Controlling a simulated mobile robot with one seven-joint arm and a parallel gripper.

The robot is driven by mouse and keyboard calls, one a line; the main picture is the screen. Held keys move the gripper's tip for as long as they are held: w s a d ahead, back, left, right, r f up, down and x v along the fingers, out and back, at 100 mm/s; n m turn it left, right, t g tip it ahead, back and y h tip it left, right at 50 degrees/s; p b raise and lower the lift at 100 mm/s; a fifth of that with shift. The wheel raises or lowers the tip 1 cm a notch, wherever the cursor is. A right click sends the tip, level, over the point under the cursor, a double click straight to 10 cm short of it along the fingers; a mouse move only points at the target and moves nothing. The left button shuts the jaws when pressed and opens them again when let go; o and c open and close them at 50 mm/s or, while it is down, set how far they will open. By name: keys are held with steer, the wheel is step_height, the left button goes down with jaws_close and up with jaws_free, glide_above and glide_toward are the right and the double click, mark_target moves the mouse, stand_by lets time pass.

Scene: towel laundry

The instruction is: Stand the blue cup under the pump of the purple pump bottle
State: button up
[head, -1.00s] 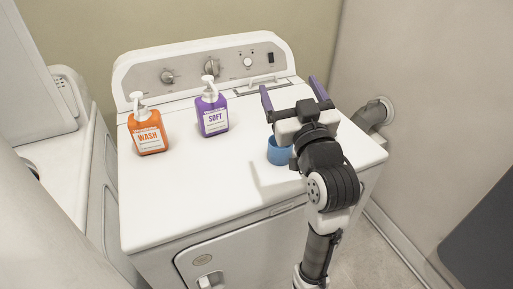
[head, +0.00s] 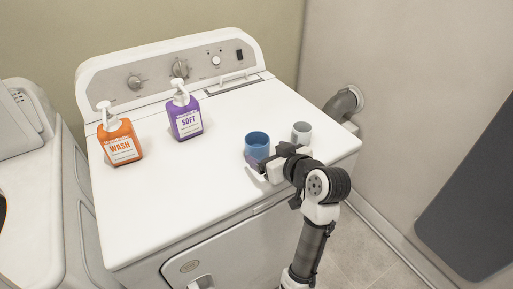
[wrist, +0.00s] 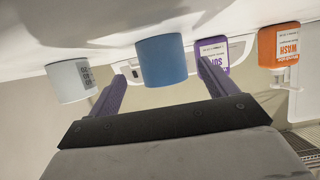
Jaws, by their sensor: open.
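The blue cup (head: 257,146) stands upright on the white machine top, right of the purple pump bottle (head: 187,121) and well apart from it. The bottle's white pump (head: 180,90) has no cup under it. My gripper (head: 264,157) is low at the near side of the blue cup. In the wrist view, which is upside down, the open purple fingers (wrist: 161,70) point toward the blue cup (wrist: 161,60), which appears between their tips. I cannot tell whether they touch it. The purple bottle (wrist: 217,52) is partly behind one finger.
A grey-white cup (head: 301,133) stands close right of the blue cup. An orange pump bottle (head: 120,145) stands left of the purple one. The control panel (head: 175,75) rises at the back. The white top (head: 170,190) is clear in front of the bottles.

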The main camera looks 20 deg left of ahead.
steer(key=shift+p+x, duration=1)
steer(key=shift+x, duration=2.1)
steer(key=shift+s+a, duration=0.1)
steer(key=shift+s, duration=0.05)
steer(key=c, duration=1.1)
step_height(320, 180, up, 20)
steer(key=b, duration=0.2)
